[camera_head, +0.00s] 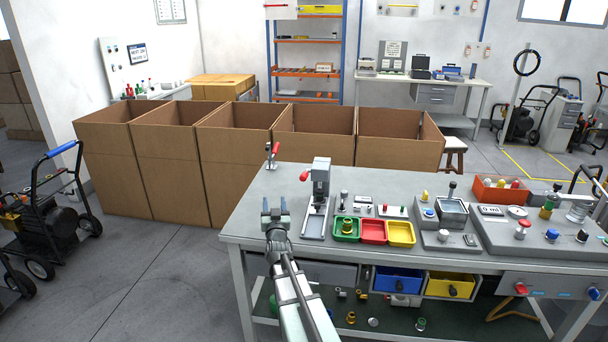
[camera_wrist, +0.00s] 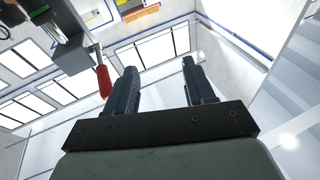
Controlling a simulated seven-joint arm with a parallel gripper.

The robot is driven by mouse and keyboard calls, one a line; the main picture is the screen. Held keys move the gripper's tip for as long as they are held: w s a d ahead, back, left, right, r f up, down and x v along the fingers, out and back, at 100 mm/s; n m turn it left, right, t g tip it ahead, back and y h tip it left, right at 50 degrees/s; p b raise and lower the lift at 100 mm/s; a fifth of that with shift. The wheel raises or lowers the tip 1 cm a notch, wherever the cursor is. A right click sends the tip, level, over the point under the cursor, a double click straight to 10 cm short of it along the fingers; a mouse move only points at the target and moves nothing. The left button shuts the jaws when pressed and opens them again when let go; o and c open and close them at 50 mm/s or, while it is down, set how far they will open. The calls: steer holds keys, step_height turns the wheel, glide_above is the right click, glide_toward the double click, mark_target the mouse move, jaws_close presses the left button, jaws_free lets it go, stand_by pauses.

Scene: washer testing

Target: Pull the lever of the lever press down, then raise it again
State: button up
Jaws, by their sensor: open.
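The lever press (camera_head: 319,188) stands upright on the grey workbench, left of the coloured trays. Its lever has a red grip (camera_head: 304,203) that sticks out to the left of the press head. My gripper (camera_head: 274,206) is left of the press, open and empty, with a gap between it and the red grip. In the wrist view the red grip (camera_wrist: 104,80) shows just left of my left finger, and part of the press (camera_wrist: 70,45) shows at upper left. My open fingers (camera_wrist: 160,88) have nothing between them. I cannot tell from the wrist view whether finger and grip touch.
A small red-handled toggle clamp (camera_head: 271,155) stands at the bench's back left. Green (camera_head: 346,229), red (camera_head: 373,231) and yellow (camera_head: 401,233) trays sit right of the press. Open cardboard boxes (camera_head: 232,160) line the bench's back and left. The bench's left end (camera_head: 246,207) is bare.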

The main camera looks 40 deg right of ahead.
mark_target(304, 173)
steer(key=s+d+r+n+h, duration=0.1)
steer(key=s+d+r+h, duration=0.1)
steer(key=s+d+h, duration=0.35)
steer(key=shift+g+y, duration=0.3)
steer(key=shift+y, duration=0.35)
steer(key=x, duration=0.4)
steer(key=s+d+x, duration=0.1)
steer(key=x, duration=0.8)
steer(key=shift+s+d+f, duration=0.1)
steer(key=shift+s+d, duration=0.1)
steer(key=shift+d, duration=0.2)
steer(key=shift+c, duration=0.5)
jaws_close()
